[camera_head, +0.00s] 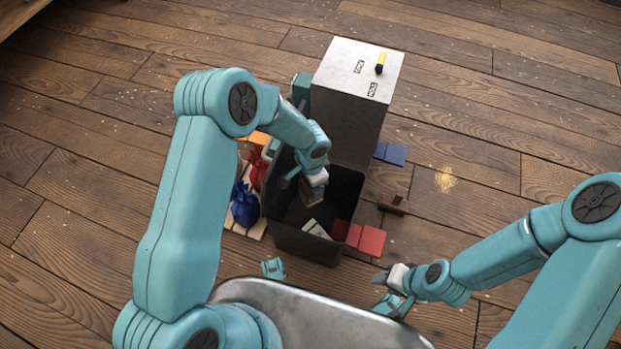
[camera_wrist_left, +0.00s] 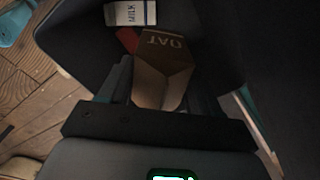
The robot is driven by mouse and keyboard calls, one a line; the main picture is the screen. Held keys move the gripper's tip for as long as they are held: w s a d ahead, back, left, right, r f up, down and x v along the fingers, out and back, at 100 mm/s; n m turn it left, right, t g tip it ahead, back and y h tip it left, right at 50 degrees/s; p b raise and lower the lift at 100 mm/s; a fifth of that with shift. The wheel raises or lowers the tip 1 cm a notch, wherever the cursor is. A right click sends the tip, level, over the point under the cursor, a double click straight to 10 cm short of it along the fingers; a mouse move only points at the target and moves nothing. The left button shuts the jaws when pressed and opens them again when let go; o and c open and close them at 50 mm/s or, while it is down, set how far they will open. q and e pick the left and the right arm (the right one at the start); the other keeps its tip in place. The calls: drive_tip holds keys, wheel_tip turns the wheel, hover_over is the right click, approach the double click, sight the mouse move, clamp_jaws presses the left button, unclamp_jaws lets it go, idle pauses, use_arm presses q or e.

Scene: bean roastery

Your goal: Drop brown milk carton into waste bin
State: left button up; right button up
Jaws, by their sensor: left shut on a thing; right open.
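The waste bin (camera_head: 347,187) is a dark open box standing on the floor in the middle of the head view. My left gripper (camera_head: 311,188) reaches down into its opening, shut on the brown milk carton (camera_wrist_left: 163,70). The carton is marked OAT in the left wrist view, and my left gripper (camera_wrist_left: 158,88) has its fingers on both sides of it. A white carton marked MILK (camera_wrist_left: 130,13) lies inside the bin; it also shows in the head view (camera_head: 316,228). My right gripper (camera_head: 383,289) is open and empty, right of the bin and nearer to me.
A grey cabinet (camera_head: 345,120) with a yellow-black object (camera_head: 381,63) on top stands behind the bin. Blue (camera_head: 245,204) and red (camera_head: 258,168) sacks lie left of it. Red panels (camera_head: 372,242) and a blue panel (camera_head: 396,154) are at its right. Spilled grains (camera_head: 445,180) lie on open floor.

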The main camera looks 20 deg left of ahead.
use_arm(q)
drive_tip(key=shift+f, duration=0.7)
drive_tip(key=shift+r, duration=0.1)
